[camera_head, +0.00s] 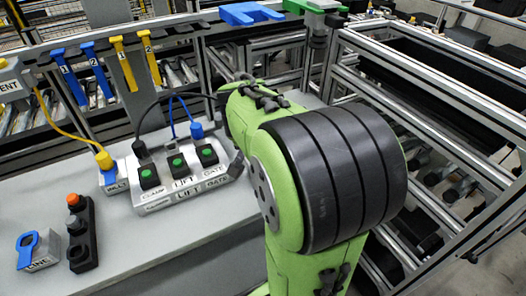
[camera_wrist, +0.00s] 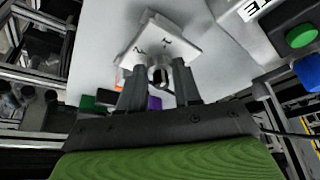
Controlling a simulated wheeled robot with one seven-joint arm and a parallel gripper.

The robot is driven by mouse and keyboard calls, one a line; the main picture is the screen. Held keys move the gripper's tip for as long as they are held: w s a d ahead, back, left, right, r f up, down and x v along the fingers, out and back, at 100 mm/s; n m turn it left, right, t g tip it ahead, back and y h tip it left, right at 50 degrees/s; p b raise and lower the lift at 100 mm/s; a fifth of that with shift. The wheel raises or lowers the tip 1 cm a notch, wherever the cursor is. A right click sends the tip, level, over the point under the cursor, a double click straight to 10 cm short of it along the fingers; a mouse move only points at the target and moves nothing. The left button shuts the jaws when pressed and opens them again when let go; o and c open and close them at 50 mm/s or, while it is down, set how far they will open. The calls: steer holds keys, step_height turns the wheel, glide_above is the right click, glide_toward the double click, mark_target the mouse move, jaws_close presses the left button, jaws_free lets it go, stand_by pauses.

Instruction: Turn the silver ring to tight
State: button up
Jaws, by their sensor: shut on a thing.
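In the wrist view, my gripper (camera_wrist: 158,82) has its two dark fingers closed around a small round grey piece, which looks like the silver ring (camera_wrist: 158,73). The ring sits at the near edge of a white block (camera_wrist: 160,42) with small dark marks on its face. The fingers hide most of the ring, and I cannot read its turn from the marks. In the head view, my green arm hides the gripper, the ring and the white block.
In the head view, a box with green buttons labelled clamp, lift and gate (camera_head: 184,181) stands on the grey bench (camera_head: 150,250). A black box with an orange-red button (camera_head: 80,232) and a blue-handled block (camera_head: 38,250) are at left. Metal frames (camera_head: 430,130) stand at right.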

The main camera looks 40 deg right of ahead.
steer(key=shift+w+m+g, duration=0.1)
steer(key=shift+m+g, duration=0.4)
steer(key=shift+m, duration=0.6)
steer(key=o, duration=1.1)
steer(key=shift+c, duration=0.2)
steer(key=shift+r, duration=0.1)
steer(key=p+v, duration=0.7)
steer(key=v, duration=0.8)
steer(key=shift+a+r, duration=0.2)
steer(key=shift+a, duration=0.2)
